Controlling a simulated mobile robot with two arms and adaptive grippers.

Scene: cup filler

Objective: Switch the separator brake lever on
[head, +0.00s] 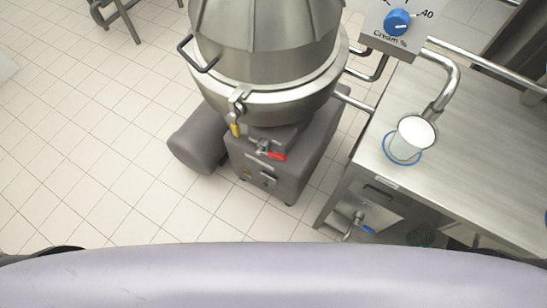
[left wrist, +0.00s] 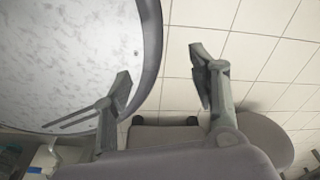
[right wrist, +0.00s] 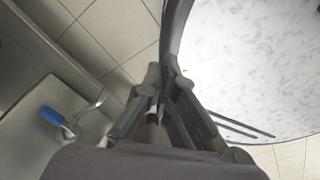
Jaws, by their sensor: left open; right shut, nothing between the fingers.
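The separator (head: 265,60) is a large steel bowl and cone on a grey base (head: 285,165) in the head view. A small lever with a red grip (head: 277,156) sits on top of the base's front. I cannot tell which is the brake lever. My left gripper (left wrist: 160,78) is open and empty. The grey base (left wrist: 165,135) and round motor (left wrist: 265,138) show beyond it, apart from its fingers. My right gripper (right wrist: 163,77) is shut and empty. Neither gripper's fingers show in the head view.
A steel bench (head: 470,150) stands right of the separator, with a white-filled cup (head: 409,138) under a spout. Tiled floor (head: 80,150) lies clear at left.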

